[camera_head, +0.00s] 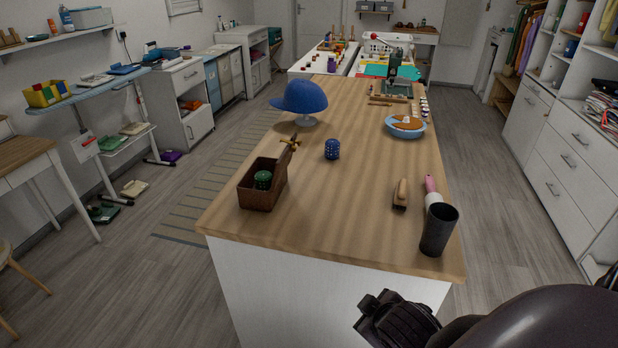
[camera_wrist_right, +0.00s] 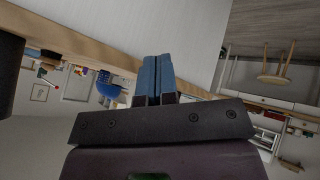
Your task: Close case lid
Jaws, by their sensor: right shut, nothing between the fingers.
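A small dark-brown wooden case (camera_head: 259,197) stands on the near left of the wooden table. Its top is open and a green patterned ball (camera_head: 263,179) shows inside. A brown panel, seemingly its lid, stands tilted up at its right back, beside a gold cross-shaped piece (camera_head: 290,142). My right gripper (camera_wrist_right: 158,65) has its two blue fingers together with nothing between them. In the head view it is the dark part (camera_head: 395,322) low in front of the table's near edge, well away from the case. The case is not clear in the right wrist view. My left gripper is not in view.
On the table (camera_head: 330,215) are a blue patterned ball (camera_head: 332,149), a blue cap (camera_head: 300,97) on a stand, a pie in a blue dish (camera_head: 406,127), a wooden brush (camera_head: 401,194), a pink-handled tool (camera_head: 432,187) and a black cup (camera_head: 439,231). The near middle is clear.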

